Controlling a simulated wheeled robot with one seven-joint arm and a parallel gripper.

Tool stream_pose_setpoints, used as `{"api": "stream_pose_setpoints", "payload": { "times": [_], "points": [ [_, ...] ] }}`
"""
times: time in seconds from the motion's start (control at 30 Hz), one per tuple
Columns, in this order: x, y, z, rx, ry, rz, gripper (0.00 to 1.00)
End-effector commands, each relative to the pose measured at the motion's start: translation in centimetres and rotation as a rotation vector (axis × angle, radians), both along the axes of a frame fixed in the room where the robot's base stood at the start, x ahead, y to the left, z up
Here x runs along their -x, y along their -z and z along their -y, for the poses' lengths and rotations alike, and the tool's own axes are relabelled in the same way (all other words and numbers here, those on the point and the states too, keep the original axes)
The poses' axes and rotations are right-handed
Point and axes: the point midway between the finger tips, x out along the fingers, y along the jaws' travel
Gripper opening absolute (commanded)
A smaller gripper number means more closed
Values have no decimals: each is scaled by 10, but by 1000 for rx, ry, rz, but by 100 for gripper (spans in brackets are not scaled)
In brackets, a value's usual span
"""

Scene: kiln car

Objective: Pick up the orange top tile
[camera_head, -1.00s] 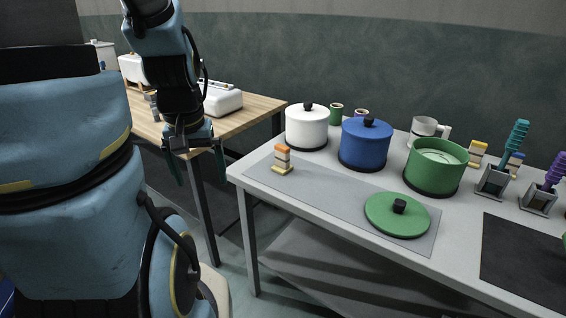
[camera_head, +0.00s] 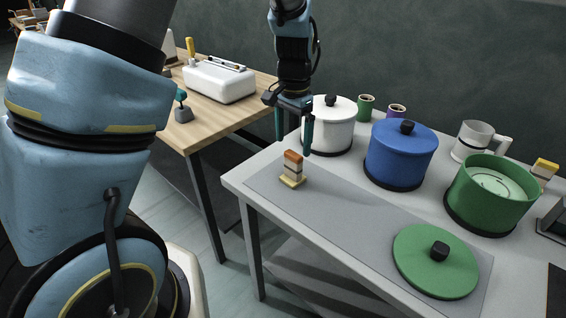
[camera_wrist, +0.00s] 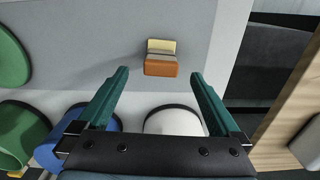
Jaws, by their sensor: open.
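The orange top tile (camera_head: 293,157) is the uppermost piece of a small stack standing on the grey mat at the left end of the table. Below it are a pale and dark band and a yellow base (camera_head: 291,182). In the wrist view the orange tile (camera_wrist: 161,68) lies ahead of the fingertips, roughly midway between them, with the yellow base (camera_wrist: 161,46) behind it. My gripper (camera_head: 293,136) is open and empty, above the table behind the stack, in front of the white pot. In the wrist view my gripper (camera_wrist: 161,76) has its two green fingers spread wide, apart from the tile.
A white pot (camera_head: 328,130), a blue pot (camera_head: 401,155) and an open green pot (camera_head: 490,200) stand along the back. A green lid (camera_head: 435,265) lies on the grey mat (camera_head: 345,215). A wooden table (camera_head: 225,105) with a white box stands at left. The mat's middle is clear.

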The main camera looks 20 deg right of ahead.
Motion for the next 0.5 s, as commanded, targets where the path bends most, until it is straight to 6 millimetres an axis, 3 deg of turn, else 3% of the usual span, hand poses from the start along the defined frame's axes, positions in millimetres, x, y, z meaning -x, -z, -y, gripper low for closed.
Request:
{"api": "stream_pose_setpoints", "payload": {
  "times": [0.3,0.5],
  "points": [
    [1,44,2,-4,7,-3,100],
    [0,56,2,-2,5,-1,100]
  ]
}}
